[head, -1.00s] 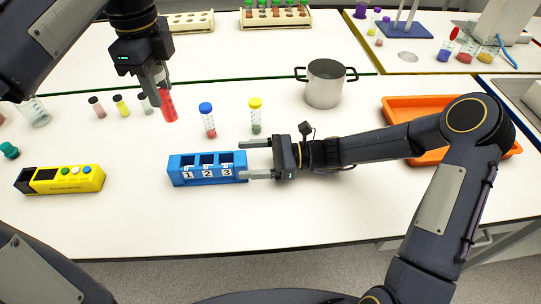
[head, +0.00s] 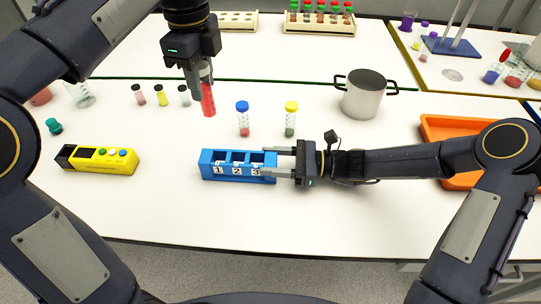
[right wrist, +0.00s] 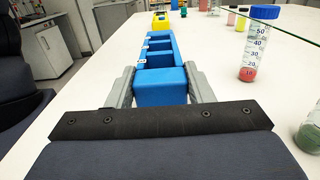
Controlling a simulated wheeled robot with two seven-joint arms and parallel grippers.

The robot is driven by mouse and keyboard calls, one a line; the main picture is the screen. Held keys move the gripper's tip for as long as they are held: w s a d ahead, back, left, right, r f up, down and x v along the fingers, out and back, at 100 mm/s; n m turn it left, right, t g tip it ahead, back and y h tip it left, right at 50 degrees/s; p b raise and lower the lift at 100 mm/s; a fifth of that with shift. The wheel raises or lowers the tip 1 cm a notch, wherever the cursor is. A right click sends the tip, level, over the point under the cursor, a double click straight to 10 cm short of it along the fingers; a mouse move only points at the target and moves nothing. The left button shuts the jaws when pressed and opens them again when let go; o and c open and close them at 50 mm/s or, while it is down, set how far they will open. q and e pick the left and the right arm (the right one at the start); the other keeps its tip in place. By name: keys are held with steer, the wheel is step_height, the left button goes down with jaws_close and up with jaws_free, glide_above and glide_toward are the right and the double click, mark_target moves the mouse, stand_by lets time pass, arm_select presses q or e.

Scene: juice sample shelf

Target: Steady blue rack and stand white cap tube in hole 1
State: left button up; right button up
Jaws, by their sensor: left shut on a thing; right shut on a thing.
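The blue rack (head: 238,178) stands on the white bench, with three holes labelled 1, 2 and 3 from left to right. The holes look empty. My right gripper (head: 277,162) is shut on the rack's right end; in the right wrist view its fingers flank the blue end block (right wrist: 160,88). My left gripper (head: 204,80) is shut on a red-filled tube (head: 208,102), held upright behind and left of the rack. The tube's cap is hidden by the fingers, so I cannot see its colour. I cannot tell whether its base touches the bench.
Tubes with a blue cap (head: 243,118) and a yellow cap (head: 291,117) stand behind the rack. Dark-capped tubes (head: 161,96) stand further left. A yellow block (head: 98,160) lies left, a pot (head: 363,96) behind right, an orange tray (head: 440,126) at right. The bench before the rack is clear.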

mark_target(209, 109)
arm_select(q)
steer(key=shift+n, duration=0.3)
step_height(209, 109, down, 9)
steer(key=shift+r, duration=0.2)
steer(key=shift+f, duration=1.95)
steer(key=shift+f, duration=3.35)
steer(key=o, duration=1.2)
steer(key=shift+s+f, duration=0.15)
step_height(209, 109, up, 13)
steer(key=shift+d+f, duration=0.1)
steer(key=shift+f, duration=0.1)
